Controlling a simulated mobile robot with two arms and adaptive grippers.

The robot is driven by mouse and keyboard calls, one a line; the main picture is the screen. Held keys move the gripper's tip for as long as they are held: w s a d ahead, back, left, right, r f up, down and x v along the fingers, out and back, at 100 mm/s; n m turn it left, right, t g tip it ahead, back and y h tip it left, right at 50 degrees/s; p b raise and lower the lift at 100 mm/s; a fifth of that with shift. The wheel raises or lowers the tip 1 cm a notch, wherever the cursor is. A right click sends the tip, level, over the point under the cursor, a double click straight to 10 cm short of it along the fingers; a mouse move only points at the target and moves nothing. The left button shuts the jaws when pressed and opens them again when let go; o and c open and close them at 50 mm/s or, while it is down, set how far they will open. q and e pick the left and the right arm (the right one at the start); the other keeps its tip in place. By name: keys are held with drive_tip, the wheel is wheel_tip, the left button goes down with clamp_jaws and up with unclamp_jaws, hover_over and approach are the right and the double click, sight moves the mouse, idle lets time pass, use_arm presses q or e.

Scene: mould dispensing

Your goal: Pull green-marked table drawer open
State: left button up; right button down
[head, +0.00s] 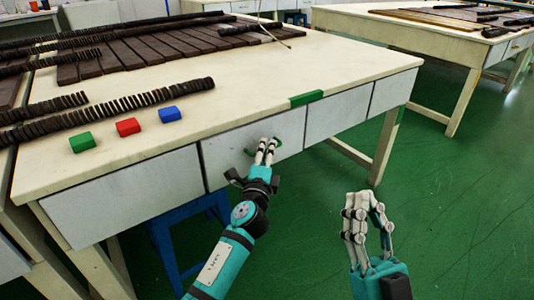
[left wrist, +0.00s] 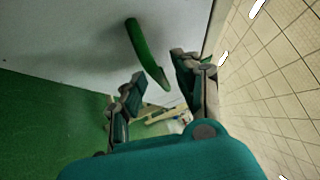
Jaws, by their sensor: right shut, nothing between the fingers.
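The table (head: 250,83) has a green mark (head: 306,98) on its front edge, above the seam between the middle drawer and the drawer to its right. The middle drawer (head: 225,150) is light grey and looks closed, with a green handle (head: 278,142) partly hidden by my left gripper (head: 265,148). In the left wrist view, the curved green handle (left wrist: 146,50) shows between the parted fingers of my left gripper (left wrist: 158,92), and I cannot tell whether they touch it. My right gripper (head: 367,205) is shut and empty, over the floor right of the drawer.
Green (head: 82,142), red (head: 128,127) and blue (head: 169,115) blocks stand on the table near rows of dark pieces (head: 110,108). A blue stool (head: 185,235) is under the table. Green floor (head: 460,200) lies open to the right.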

use_arm(q)
drive_tip(key=shift+w+d+r, duration=0.1)
drive_tip(key=shift+w, duration=0.35)
clamp_jaws()
idle(0.3)
